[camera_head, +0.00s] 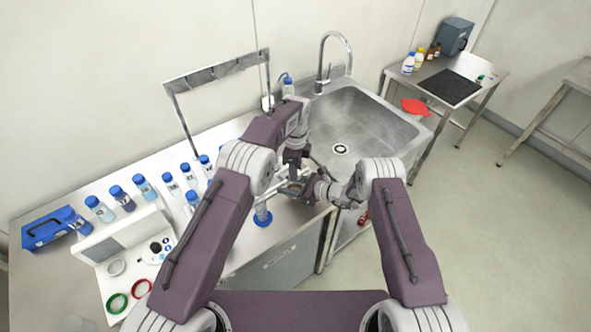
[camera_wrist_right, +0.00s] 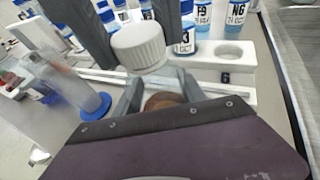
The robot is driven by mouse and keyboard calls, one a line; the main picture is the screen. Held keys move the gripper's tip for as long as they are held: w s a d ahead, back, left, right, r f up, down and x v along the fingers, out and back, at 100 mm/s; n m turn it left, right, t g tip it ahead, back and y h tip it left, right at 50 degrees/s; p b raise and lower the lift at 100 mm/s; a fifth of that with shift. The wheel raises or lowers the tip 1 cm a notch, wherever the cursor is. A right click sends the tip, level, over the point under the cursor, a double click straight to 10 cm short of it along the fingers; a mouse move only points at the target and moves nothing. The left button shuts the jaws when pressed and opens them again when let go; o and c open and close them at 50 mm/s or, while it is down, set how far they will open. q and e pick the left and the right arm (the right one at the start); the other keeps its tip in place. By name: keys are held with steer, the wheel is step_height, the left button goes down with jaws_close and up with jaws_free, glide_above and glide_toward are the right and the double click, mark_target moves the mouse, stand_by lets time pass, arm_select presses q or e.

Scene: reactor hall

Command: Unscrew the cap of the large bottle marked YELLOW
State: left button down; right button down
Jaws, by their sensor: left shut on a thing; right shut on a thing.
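A white ribbed cap (camera_wrist_right: 138,46) shows in the right wrist view between the grey fingers of my left gripper (camera_head: 293,168), which is shut on it from above. My right gripper (camera_head: 297,188) is shut on a brown bottle (camera_wrist_right: 166,101), of which only a small rounded part shows between the fingers in the right wrist view. The cap appears above the bottle; I cannot tell whether they touch. The bottle's label is hidden, so the word YELLOW cannot be read. In the head view the arms cover most of both.
A white rack (camera_wrist_right: 235,58) and several blue-capped bottles (camera_head: 143,187) stand close by on the bench. A clear cylinder with a blue base (camera_head: 262,217) stands near the front edge. The sink (camera_head: 365,125) is to the right. More bottles stand on a side table (camera_head: 490,72).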

arm_select(q)
steer(key=n, duration=0.6)
steer(key=shift+n, duration=0.3)
steer(key=n, duration=2.5)
steer(key=shift+r+n, duration=0.1)
steer(key=shift+n, duration=0.2)
steer(key=n, duration=0.5)
steer(key=shift+n, duration=0.4)
steer(key=n, duration=0.4)
steer(key=shift+w, duration=0.1)
